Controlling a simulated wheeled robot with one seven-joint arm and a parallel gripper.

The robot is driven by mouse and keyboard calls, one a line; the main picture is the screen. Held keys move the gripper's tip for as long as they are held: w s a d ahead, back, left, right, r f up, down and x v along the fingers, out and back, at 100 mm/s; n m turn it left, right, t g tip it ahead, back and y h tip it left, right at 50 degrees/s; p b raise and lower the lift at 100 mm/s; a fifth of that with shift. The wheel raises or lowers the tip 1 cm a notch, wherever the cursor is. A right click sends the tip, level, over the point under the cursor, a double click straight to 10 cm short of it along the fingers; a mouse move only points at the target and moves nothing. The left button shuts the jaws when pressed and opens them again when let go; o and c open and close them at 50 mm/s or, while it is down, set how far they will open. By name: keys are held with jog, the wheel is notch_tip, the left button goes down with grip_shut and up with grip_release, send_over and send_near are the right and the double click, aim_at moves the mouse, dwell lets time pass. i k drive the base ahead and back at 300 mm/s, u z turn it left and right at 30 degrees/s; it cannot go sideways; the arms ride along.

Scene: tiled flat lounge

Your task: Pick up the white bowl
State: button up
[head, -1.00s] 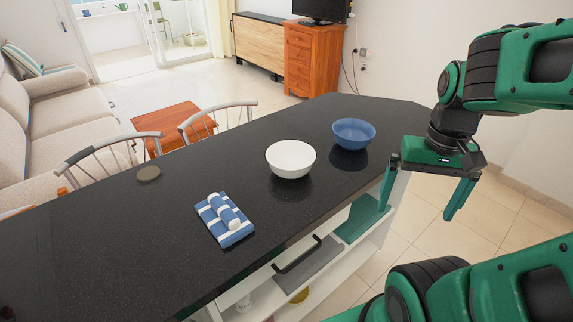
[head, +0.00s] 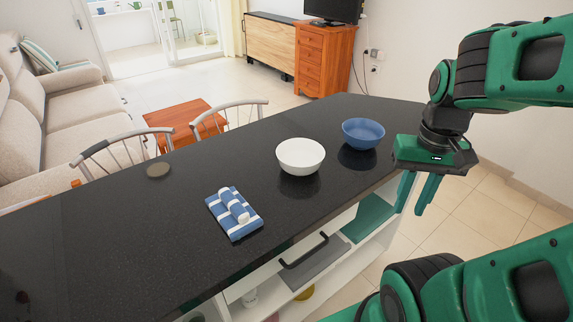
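The white bowl (head: 300,157) stands upright and looks empty on the black countertop (head: 150,240), near its front edge. My gripper (head: 410,211) is to the right of the bowl, beyond the counter's front edge, and points down. Its two green fingers stand apart with nothing between them, seen at an angle. The gripper does not touch the bowl.
A blue bowl (head: 363,134) stands right of the white bowl, between it and my gripper. A blue-and-white striped folded cloth with a roll on top (head: 235,214) lies to the left. A round coaster (head: 159,170) lies farther left. Open shelves are under the counter.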

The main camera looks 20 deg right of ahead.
aim_at(296, 156)
jog(key=u, duration=1.75)
jog(key=k, duration=1)
jog(key=z, duration=2.2)
jog(key=i, duration=0.5)
jog(key=z, duration=0.1)
